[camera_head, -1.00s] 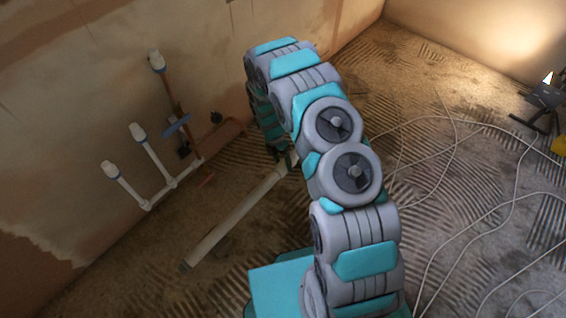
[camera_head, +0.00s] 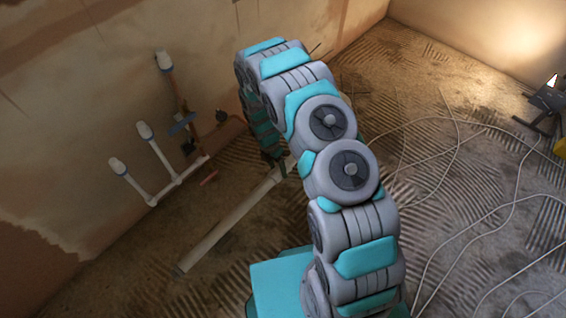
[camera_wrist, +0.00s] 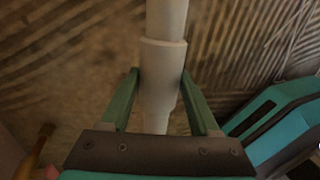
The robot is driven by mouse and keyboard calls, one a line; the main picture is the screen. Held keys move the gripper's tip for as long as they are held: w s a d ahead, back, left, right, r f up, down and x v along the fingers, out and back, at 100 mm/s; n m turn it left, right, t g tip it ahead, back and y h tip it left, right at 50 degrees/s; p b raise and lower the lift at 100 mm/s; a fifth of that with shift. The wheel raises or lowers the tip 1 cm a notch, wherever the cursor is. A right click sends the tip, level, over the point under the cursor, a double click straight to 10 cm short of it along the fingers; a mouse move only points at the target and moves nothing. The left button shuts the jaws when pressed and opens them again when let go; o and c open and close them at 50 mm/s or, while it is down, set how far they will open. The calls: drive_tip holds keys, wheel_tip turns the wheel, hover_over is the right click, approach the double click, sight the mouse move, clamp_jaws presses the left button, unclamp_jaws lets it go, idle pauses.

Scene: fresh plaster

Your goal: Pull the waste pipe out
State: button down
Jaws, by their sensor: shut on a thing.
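The waste pipe (camera_head: 228,222) is a long pale grey-white tube. In the head view it runs slantwise just over the ribbed floor, from lower left up to behind my arm. My gripper (camera_head: 279,167) is at its upper right end, mostly hidden by my arm. In the wrist view the green fingers of my gripper (camera_wrist: 160,75) are closed on both sides of the thicker collar of the waste pipe (camera_wrist: 162,62). The thinner tube continues beyond the collar to the top edge. The pipe's far end behind my arm is hidden.
White capped pipes (camera_head: 158,150) stand out from the left wall, with a blue-handled valve (camera_head: 183,124) and copper pipe beside them. Pale cables (camera_head: 455,160) loop across the floor at right. A work lamp (camera_head: 545,98) stands at far right.

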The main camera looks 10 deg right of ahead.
drive_tip(key=shift+s+a, duration=0.1)
drive_tip(key=shift+s, duration=0.05)
drive_tip(key=shift+c, duration=0.6)
unclamp_jaws()
drive_tip(key=shift+a, duration=0.1)
drive_tip(key=v, duration=0.7)
drive_tip(key=shift+r, duration=0.35)
